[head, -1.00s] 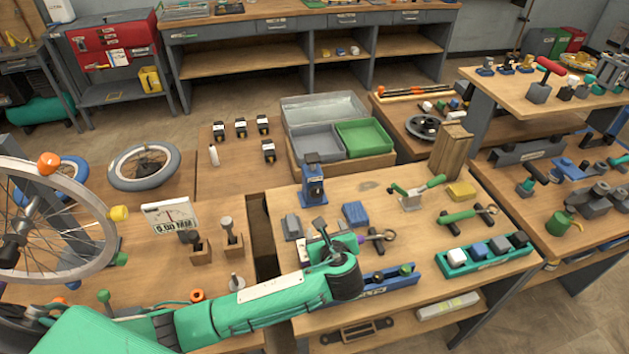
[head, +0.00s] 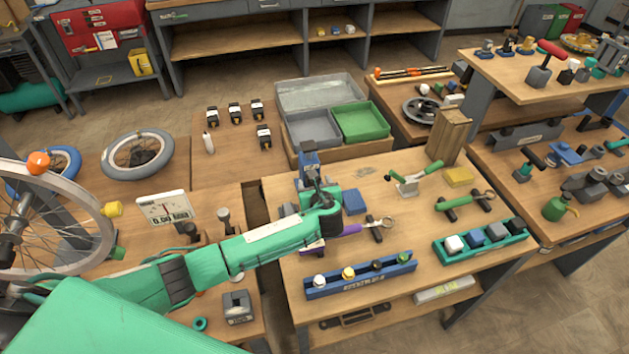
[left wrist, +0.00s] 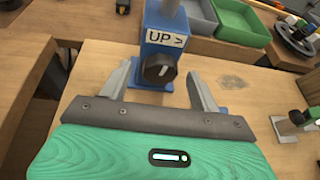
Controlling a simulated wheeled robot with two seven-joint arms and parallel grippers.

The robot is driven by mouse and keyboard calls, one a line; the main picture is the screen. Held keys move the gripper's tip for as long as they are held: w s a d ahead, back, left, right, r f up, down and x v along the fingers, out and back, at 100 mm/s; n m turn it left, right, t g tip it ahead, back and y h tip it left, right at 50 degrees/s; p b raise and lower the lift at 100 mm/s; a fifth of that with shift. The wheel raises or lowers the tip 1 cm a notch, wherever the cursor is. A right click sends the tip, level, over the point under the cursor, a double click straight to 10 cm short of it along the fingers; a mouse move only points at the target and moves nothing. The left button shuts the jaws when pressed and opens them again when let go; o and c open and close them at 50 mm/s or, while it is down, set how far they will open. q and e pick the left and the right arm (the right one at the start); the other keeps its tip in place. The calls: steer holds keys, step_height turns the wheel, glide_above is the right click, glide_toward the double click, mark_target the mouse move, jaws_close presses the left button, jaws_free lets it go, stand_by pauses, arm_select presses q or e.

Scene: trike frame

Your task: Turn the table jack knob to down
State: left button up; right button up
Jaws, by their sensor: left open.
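The table jack (head: 309,170) is a blue upright block near the back left of the middle bench. In the left wrist view the jack (left wrist: 163,40) bears a white label reading "UP" with an arrow mark. My right gripper is not in view.
A blue block (head: 354,201) and a purple-handled tool (head: 345,229) lie right of my gripper. A blue rack (head: 360,278) is in front. A wooden block (head: 446,138) and green-handled clamp (head: 415,178) stand further right. Grey and green bins (head: 360,122) are behind the jack.

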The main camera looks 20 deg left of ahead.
arm_select(q)
steer(key=shift+w+a+f, duration=0.25)
steer(key=shift+w+a, duration=0.05)
steer(key=shift+w, duration=0.25)
steer(key=shift+c, duration=0.9)
steer(key=c, duration=0.8)
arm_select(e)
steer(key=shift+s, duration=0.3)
arm_select(q)
steer(key=shift+s+f+n+t+h, duration=0.15)
steer(key=shift+n+t+h, duration=0.2)
steer(key=shift+n, duration=0.35)
steer(key=shift+n+h+b, duration=0.35)
steer(key=shift+n+b, duration=0.15)
steer(key=shift+b, duration=0.05)
steer(key=shift+a+f+n+t+b, duration=0.1)
steer(key=shift+f+n+t+b, duration=0.05)
steer(key=shift+n+t+b, duration=0.5)
steer(key=shift+n+h+b, duration=0.4)
steer(key=shift+n+b, duration=0.15)
steer(key=shift+b, duration=0.05)
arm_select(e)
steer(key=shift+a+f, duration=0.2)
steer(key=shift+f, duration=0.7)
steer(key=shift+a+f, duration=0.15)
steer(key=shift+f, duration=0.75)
